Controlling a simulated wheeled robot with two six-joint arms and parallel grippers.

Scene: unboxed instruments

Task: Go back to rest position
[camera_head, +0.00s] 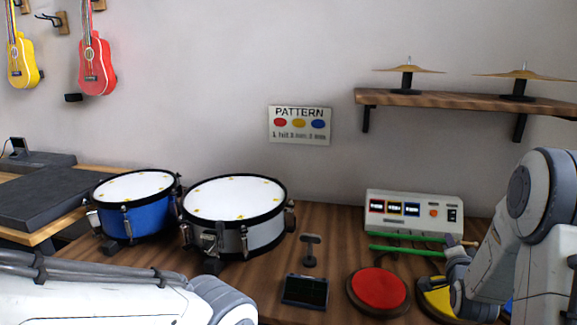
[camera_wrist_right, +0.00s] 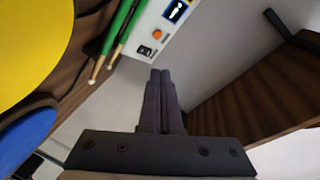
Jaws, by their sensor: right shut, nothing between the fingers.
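My right gripper (camera_wrist_right: 160,75) is shut and empty in the right wrist view, its two dark fingers pressed together. In the head view my right arm comes in from the right, and its wrist end is beside the green drumsticks (camera_head: 408,250) and over the yellow pad (camera_head: 436,297). The fingers are not clear there. My left arm crosses the bottom left of the head view; its gripper is out of the picture.
A blue drum (camera_head: 150,219) and a white drum (camera_head: 262,232) stand left on the wooden table. A red pad (camera_head: 379,290), a dark small screen (camera_head: 305,290) and a control box (camera_head: 414,208) are near the right arm. A shelf (camera_head: 460,98) holds cymbals.

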